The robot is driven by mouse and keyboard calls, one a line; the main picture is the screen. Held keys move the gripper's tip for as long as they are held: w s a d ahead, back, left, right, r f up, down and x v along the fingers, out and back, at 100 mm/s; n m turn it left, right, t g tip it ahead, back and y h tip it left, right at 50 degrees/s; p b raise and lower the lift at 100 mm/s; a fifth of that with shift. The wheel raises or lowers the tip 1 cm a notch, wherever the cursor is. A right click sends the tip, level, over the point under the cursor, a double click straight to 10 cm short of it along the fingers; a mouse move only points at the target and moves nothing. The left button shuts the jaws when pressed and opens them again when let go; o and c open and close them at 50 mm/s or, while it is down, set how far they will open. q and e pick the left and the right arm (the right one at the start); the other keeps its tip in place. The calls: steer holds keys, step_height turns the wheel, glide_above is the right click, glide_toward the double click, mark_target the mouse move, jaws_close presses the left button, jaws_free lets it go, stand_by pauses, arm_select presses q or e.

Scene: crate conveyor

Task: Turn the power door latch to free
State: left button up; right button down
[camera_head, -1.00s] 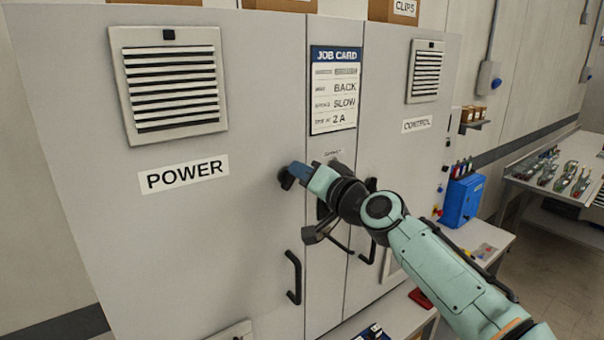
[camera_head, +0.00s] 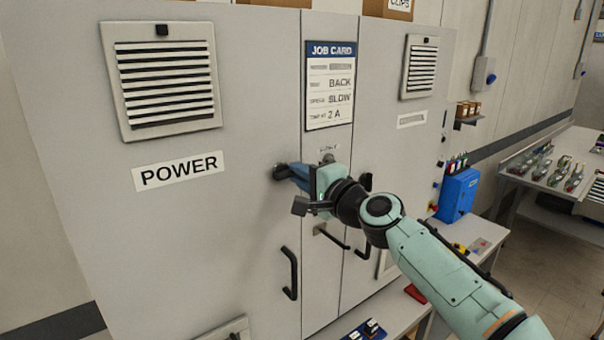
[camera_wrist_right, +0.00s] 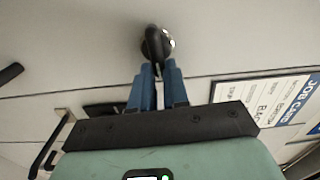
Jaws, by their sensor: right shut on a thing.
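The power door latch (camera_head: 281,171) is a small dark knob on the right edge of the grey door labelled POWER (camera_head: 178,171). My right gripper (camera_head: 291,172) reaches it from the right, and its blue fingers are at the latch. In the right wrist view the black latch (camera_wrist_right: 153,42) stands out from a round metal base. The blue fingertips (camera_wrist_right: 157,68) are shut on the latch's near end. The POWER door looks closed against the cabinet frame. My left gripper is not in view.
A black door handle (camera_head: 290,273) is below the latch. A job card (camera_head: 330,86) hangs on the centre strip above my wrist. The CONTROL side door (camera_head: 392,140) is to the right. A blue box (camera_head: 457,195) and a bench (camera_head: 570,160) stand further right.

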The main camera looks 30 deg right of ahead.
steer(key=shift+m, duration=0.4)
steer(key=c, duration=1.1)
jaws_free()
steer(key=shift+s, duration=0.1)
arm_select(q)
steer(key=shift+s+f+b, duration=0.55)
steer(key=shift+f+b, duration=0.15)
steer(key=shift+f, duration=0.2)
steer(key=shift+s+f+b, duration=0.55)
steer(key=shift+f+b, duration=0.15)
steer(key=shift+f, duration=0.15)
arm_select(e)
steer(key=shift+s+d, duration=0.15)
steer(key=shift+s, duration=2.05)
steer(key=shift+s+d, duration=0.2)
steer(key=shift+s, duration=2)
steer(key=shift+s+d, duration=0.15)
steer(key=shift+s, duration=2.05)
